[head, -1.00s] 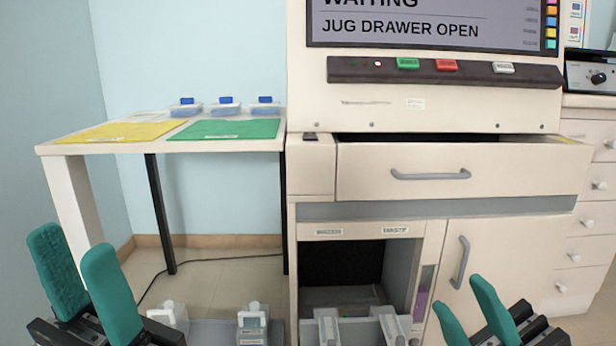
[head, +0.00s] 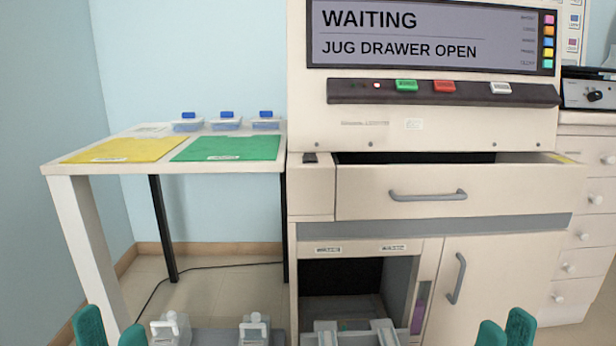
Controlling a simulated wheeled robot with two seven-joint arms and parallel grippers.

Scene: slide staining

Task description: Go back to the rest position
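My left gripper (head: 111,333) shows only its two teal fingertips at the bottom left edge. They are apart with nothing visible between them. My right gripper (head: 506,332) shows two teal fingertips at the bottom right, in front of the cabinet door. A gap shows between them with nothing seen in it. The rest of both grippers is below the picture. The stainer machine's screen (head: 430,38) reads "WAITING" and "JUG DRAWER OPEN".
The jug drawer bay (head: 341,275) is open at the bottom centre, with jugs (head: 384,332) at its front. Two more jugs (head: 171,328) (head: 254,329) stand left of it. An upper drawer (head: 450,190) sticks out. A side table (head: 62,169) holds yellow and green mats and blue-lidded boxes.

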